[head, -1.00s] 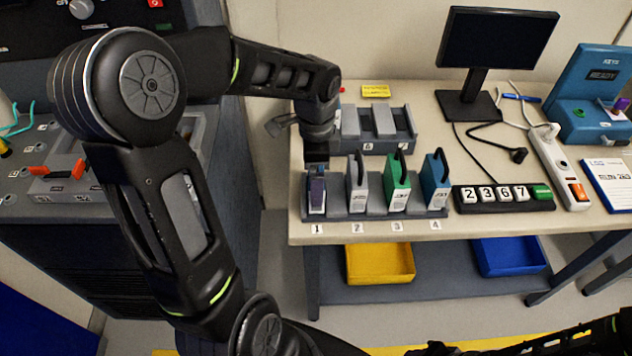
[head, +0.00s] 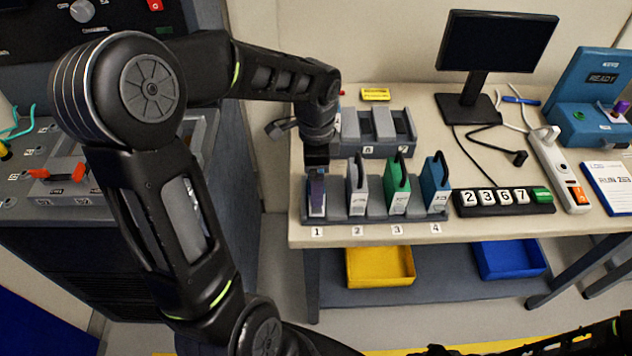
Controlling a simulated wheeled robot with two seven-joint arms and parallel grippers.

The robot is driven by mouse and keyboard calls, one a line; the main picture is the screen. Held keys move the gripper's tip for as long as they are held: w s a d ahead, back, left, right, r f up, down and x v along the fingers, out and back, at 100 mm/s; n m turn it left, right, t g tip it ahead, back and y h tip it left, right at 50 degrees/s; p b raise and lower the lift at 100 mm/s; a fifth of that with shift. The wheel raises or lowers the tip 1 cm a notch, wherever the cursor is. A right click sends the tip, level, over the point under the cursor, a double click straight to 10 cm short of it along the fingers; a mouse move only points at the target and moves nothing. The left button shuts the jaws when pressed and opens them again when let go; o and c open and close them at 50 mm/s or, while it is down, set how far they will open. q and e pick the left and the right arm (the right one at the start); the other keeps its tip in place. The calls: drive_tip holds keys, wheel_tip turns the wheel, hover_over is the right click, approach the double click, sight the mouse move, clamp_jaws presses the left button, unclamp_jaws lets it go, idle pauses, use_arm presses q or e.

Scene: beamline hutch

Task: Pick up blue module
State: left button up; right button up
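The blue module (head: 436,186) stands upright in the slot labelled 4 of the grey front rack (head: 376,212). A green module (head: 397,191) is in slot 3 and a grey module (head: 357,192) in slot 2. A purple module (head: 317,195) stands in slot 1. My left gripper (head: 316,166) points down right at the top of the purple module, well left of the blue one. Its fingers are too small and hidden to tell whether they grip. My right arm shows only at the lower right edge, with its gripper out of clear view.
A second grey rack (head: 375,150) stands behind. A monitor (head: 497,45), a block of number tiles (head: 502,198), a power strip (head: 560,170) and a blue key station (head: 597,97) occupy the right. Yellow (head: 380,267) and blue (head: 509,259) bins sit on the lower shelf.

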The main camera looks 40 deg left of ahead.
use_arm(q)
drive_tip(key=shift+r, duration=0.1)
wheel_tip(320, 180, up, 10)
drive_tip(key=shift+f, duration=0.1)
idle(0.8)
